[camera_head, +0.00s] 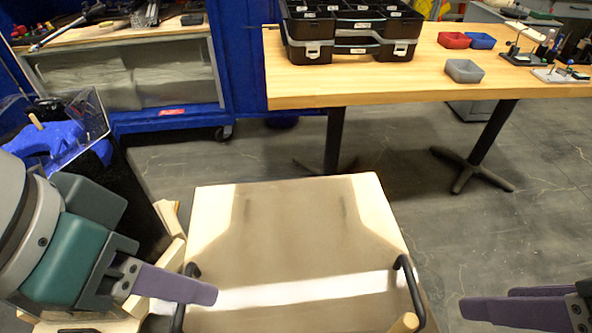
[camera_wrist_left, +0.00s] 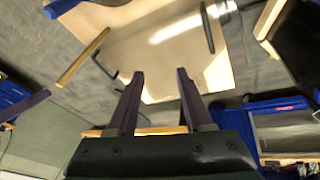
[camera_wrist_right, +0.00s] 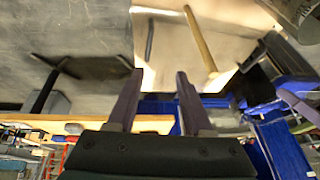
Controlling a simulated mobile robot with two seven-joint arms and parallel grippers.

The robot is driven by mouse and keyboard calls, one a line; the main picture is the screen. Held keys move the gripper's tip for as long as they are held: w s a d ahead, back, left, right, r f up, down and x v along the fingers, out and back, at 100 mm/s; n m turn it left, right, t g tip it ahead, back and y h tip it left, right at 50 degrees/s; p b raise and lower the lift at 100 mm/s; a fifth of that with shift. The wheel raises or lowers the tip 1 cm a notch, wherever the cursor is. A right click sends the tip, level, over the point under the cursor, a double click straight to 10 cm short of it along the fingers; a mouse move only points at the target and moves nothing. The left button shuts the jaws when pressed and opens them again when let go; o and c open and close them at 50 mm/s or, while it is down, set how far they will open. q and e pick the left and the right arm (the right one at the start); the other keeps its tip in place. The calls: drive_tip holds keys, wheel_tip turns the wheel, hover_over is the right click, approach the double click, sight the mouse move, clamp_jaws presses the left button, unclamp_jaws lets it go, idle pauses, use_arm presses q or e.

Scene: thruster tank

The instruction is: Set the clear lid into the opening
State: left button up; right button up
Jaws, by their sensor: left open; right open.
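A broad pale tan panel with a white streak across it, which looks like the clear lid (camera_head: 300,250), lies in front of me. It carries a black handle at its left side (camera_head: 190,275) and another at its right side (camera_head: 410,285). I cannot tell the opening's rim from the panel. My left gripper (camera_head: 212,294) is open and empty, its fingers over the panel's left edge near the left handle. My right gripper (camera_head: 470,306) is open and empty, to the right of the panel and apart from it. The panel also shows in the left wrist view (camera_wrist_left: 160,45).
Wooden bars (camera_head: 172,250) stand left of the panel. A blue cabinet (camera_head: 242,50) is at the back left. The floor to the right is clear.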

use_arm(q)
drive_tip(key=w+a+f+g+b, duration=0.1)
drive_tip(key=w+a+f+b, duration=0.1)
drive_tip(key=w+f+b, duration=0.45)
use_arm(e)
drive_tip(key=b, duration=0.2)
approach(412, 279)
drive_tip(key=s+r, duration=0.2)
drive_tip(key=s, duration=0.1)
use_arm(q)
drive_tip(key=n+g+y+b, duration=0.1)
drive_tip(key=n+g+b, duration=0.1)
drive_tip(key=n+b, duration=0.25)
approach(186, 273)
drive_tip(key=shift+s+d+f+m+b, duration=0.15)
drive_tip(key=shift+s+f+m+b, duration=0.1)
drive_tip(key=shift+f+b, duration=0.1)
use_arm(e)
drive_tip(key=shift+m+y, duration=0.4)
drive_tip(key=shift+m, duration=0.3)
drive_tip(key=w+f, duration=0.3)
drive_tip(key=shift+w+d, duration=0.1)
drive_tip(key=shift+d, duration=0.15)
use_arm(q)
drive_tip(key=shift+f, duration=0.1)
